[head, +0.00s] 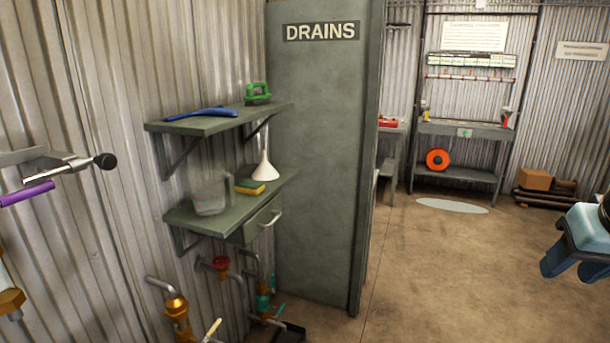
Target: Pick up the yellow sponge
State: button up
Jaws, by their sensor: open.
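The yellow sponge (249,187) lies on the lower green shelf (206,221) at the left wall, with a green layer showing at its side. It sits between a clear measuring jug (209,196) on its left and a white funnel (265,169) behind it on its right. Its front face is in view. My gripper (567,274), light and dark blue, is at the right edge, partly cut off by the frame. Its fingers are apart and point down, with nothing seen between them. It is far to the right of the sponge.
The upper shelf (218,123), holding a blue tool (200,114) and green brush (257,93), overhangs the sponge's shelf. A tall grey panel marked DRAINS (316,170) stands right of the shelves. Pipes and valves (177,306) stand below. The floor (450,270) is mostly clear.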

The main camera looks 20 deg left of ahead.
aim_at(250, 187)
jog(key=z, duration=0.05)
jog(key=i, duration=1.05)
jog(key=u, duration=0.55)
jog(key=i, duration=1)
jog(key=u, duration=0.6)
jog(key=k, duration=0.65)
jog(key=u, duration=0.25)
jog(key=i, duration=0.7)
jog(key=z, duration=0.15)
